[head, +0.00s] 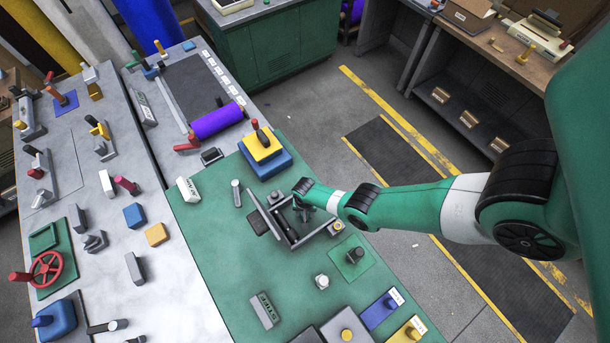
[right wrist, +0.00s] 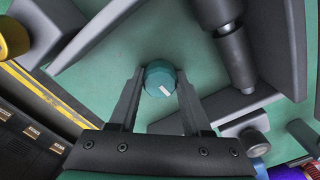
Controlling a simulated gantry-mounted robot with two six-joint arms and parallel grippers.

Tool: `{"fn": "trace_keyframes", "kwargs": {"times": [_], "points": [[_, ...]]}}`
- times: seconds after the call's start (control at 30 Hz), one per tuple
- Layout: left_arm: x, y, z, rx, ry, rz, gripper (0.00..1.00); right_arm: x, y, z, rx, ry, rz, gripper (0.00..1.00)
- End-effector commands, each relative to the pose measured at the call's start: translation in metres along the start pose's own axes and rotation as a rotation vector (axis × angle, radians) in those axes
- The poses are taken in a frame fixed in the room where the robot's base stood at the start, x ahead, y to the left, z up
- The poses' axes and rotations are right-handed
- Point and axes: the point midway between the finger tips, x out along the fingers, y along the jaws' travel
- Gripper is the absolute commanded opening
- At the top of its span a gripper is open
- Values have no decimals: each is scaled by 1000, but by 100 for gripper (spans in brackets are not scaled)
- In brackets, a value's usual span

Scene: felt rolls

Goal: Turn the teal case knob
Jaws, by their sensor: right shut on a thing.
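The teal case knob (right wrist: 160,79) shows in the right wrist view as a round faceted knob with a white mark on its face. My right gripper (right wrist: 160,84) has one finger on each side of it and is shut on it. In the head view my right gripper (head: 303,214) reaches down from the right into a grey case (head: 311,237) on the green mat. The knob is hidden there by the gripper. A slanted grey panel (head: 266,216) stands at the case's left side. My left gripper is in neither view.
A dark cylinder (right wrist: 236,55) lies close to the fingers, and grey walls (right wrist: 110,32) surround them. A brass knob (head: 338,225) sits at the case's right. Stacked yellow and blue blocks (head: 265,162) stand behind. A green plate with a dark knob (head: 352,257) lies in front right.

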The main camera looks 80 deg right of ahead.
Motion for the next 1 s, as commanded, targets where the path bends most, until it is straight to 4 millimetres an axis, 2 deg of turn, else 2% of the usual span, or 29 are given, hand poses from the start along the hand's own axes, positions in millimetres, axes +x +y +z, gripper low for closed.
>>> {"fn": "trace_keyframes", "kwargs": {"times": [0.3, 0.73, 0.77, 0.9, 1.0], "points": [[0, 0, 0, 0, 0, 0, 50, 1, 0, 0, 90, 1, 0, 0], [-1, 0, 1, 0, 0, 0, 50, 1, 1, 0, 98, 2, -1, 0], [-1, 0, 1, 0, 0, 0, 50, 1, 1, 0, 98, 2, 0, 52], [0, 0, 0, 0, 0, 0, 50, 1, 0, 0, 98, 1, 0, 77], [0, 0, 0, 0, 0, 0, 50, 1, 0, 0, 97, 1, 0, 78]]}}
